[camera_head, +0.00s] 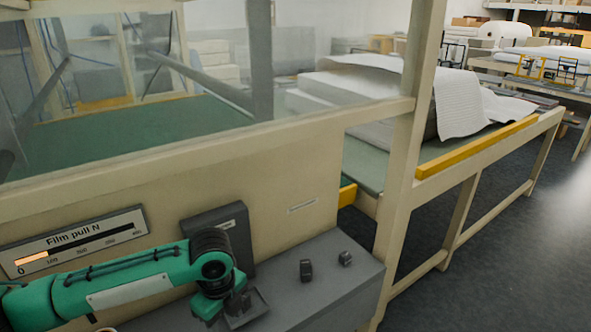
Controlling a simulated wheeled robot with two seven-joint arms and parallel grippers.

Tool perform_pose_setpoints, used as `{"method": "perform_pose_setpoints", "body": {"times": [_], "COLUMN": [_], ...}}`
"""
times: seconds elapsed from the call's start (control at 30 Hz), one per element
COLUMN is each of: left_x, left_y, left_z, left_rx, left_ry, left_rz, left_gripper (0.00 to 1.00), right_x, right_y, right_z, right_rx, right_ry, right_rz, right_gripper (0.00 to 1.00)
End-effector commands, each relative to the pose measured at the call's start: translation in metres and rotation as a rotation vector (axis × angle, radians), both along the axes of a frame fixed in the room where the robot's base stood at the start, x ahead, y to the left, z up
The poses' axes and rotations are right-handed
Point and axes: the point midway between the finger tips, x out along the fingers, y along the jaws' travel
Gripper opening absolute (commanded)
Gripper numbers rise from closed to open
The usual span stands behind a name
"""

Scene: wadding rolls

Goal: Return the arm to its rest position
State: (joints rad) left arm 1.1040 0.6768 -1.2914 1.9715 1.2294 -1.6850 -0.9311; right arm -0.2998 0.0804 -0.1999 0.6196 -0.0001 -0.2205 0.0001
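My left arm (120,280), green with a pale label and dark cables, comes in from the left and bends down at a dark wrist joint. My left gripper (236,306) is below the wrist, over the grey console top, near a grey square piece. Its fingertips are small and partly hidden, so I cannot tell whether they are open or touch that piece. My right gripper is not in view.
The grey console (325,292) carries two small dark knobs (306,270) (345,258). A dark upright box (228,225) stands behind my wrist. A "Film pull N" gauge (75,242) is on the left. A beige frame post (408,150) rises right of the console; white wadding (465,105) lies beyond.

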Motion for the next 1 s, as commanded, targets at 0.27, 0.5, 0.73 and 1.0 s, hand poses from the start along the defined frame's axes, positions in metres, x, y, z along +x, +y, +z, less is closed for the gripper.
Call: {"method": "perform_pose_setpoints", "body": {"times": [0.27, 0.5, 0.73, 1.0], "left_x": [-0.012, -0.025, -0.047, -0.075], "left_y": [-0.019, -0.04, -0.068, -0.095], "left_z": [-0.012, -0.023, -0.038, -0.051], "left_rx": [-0.047, -0.109, -0.215, -0.381], "left_ry": [-0.012, -0.027, -0.042, -0.052], "left_rz": [0.026, 0.074, 0.178, 0.43], "left_gripper": [0.51, 0.51, 0.51, 0.51], "right_x": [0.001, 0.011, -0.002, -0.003], "right_y": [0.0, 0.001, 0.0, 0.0], "right_z": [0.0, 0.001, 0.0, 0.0], "right_rx": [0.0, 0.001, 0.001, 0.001], "right_ry": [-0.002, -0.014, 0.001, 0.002], "right_rz": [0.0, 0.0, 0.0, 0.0], "right_gripper": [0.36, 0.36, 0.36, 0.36]}}
